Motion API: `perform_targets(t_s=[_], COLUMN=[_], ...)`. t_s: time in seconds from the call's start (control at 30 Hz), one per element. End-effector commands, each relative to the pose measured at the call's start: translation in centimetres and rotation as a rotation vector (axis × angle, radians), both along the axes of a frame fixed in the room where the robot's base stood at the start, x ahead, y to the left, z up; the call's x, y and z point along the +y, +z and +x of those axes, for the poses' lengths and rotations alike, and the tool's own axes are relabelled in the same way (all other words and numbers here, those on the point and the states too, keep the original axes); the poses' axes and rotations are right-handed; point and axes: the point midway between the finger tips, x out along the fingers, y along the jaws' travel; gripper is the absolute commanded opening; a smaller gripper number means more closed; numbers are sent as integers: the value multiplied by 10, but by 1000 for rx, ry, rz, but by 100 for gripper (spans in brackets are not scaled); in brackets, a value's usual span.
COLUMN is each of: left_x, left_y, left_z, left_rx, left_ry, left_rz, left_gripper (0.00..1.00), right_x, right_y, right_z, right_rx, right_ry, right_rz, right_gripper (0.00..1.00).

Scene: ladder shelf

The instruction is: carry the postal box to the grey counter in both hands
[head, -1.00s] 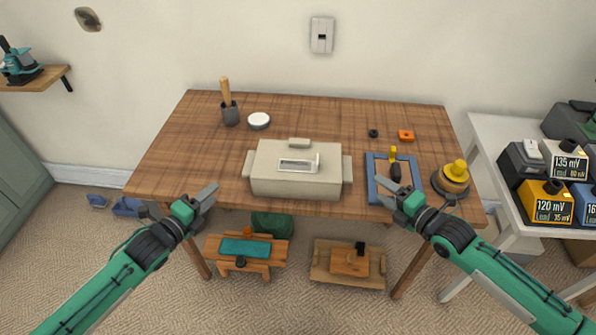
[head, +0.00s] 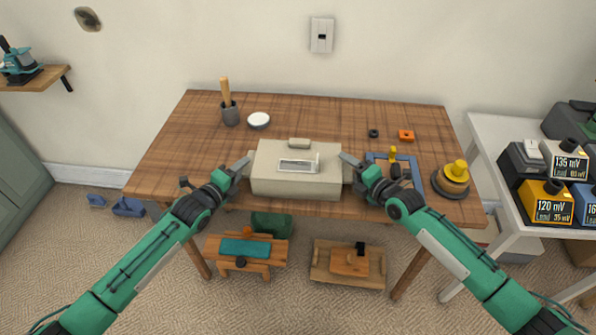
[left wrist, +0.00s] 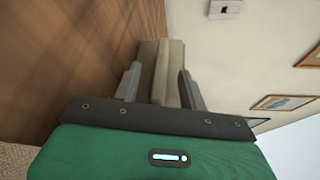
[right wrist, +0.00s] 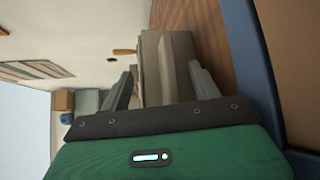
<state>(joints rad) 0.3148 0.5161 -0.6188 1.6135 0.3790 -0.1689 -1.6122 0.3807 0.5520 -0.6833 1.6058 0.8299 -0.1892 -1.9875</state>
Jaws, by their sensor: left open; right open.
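The postal box appears to be the beige box (head: 298,181) with a label window on its lid and a tab at each end. It sits level on the wooden table near the front edge. My left gripper (head: 243,164) is open at the box's left end; in the left wrist view that end (left wrist: 160,65) lies ahead between the fingers. My right gripper (head: 353,163) is open at the right end; the right wrist view shows that end (right wrist: 166,60) between its fingers. I cannot tell whether the fingers touch it. No surface is clearly the grey counter.
A blue tray (head: 416,184) lies close by my right gripper. A yellow-knobbed round object (head: 455,175) stands right of it. A pale table (head: 490,135) with meters stands right. Small stools are underneath.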

Motion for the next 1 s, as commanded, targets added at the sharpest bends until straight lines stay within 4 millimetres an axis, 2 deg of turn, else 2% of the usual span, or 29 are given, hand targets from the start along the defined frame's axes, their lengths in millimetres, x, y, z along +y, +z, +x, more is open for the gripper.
perform_targets(t_s=[0.13,0.43,0.63,0.67,0.77,1.0], left_x=[-4,-4,-4,-4,-4,-5], left_y=[-1,-1,-1,-1,-1,-1], left_z=[7,8,8,8,8,8], left_rx=[0,0,0,0,0,0], left_ry=[0,0,0,0,0,0], left_rz=[-1,-1,-1,0,0,0], left_gripper=[42,42,3,0,0,0], right_x=[5,5,5,5,5,5], right_y=[-1,-2,-2,-2,-3,-5], right_z=[6,7,7,7,7,6], right_rx=[0,0,1,1,2,5], right_ry=[0,0,0,0,0,2], right_rz=[0,0,-1,-1,-1,-8], right_gripper=[63,63,24,18,0,0])
